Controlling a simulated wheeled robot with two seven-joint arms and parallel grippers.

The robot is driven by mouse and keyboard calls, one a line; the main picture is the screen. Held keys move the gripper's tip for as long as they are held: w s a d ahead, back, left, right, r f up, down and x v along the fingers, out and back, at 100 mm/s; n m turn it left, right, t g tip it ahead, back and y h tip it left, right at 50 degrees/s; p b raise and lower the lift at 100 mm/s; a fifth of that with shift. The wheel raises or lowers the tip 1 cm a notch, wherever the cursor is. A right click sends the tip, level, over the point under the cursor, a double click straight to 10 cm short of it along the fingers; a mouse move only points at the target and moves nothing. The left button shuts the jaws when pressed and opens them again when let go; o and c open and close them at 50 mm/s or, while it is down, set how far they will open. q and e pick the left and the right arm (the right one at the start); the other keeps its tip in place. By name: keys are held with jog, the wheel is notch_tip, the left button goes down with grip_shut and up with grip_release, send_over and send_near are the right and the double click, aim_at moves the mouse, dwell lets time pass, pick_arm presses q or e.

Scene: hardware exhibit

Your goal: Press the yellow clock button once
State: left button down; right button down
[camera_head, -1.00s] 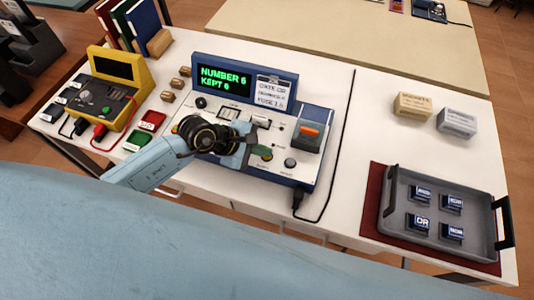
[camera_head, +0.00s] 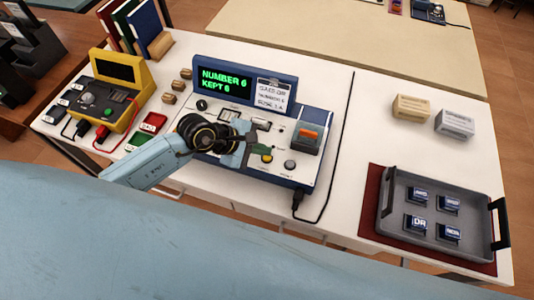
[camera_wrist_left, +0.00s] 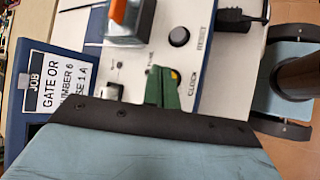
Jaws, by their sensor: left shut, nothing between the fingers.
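The yellow clock button (camera_head: 267,158) is on the white panel of the blue-framed machine (camera_head: 320,180). The screen (camera_head: 224,82) reads NUMBER 6, KEPT 6. My right gripper is out of view.
An orange-topped switch block (camera_head: 307,138) stands at the panel's right. A grey tray (camera_head: 440,257) with small blocks is at right. A yellow meter (camera_head: 140,72) is at left.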

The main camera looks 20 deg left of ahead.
aim_at(263, 158)
pick_arm(q)
notch_tip(263, 158, up, 5)
jog(key=p, duration=0.4)
dwell(0.5)
jog(key=shift+d, duration=0.1)
dwell(0.4)
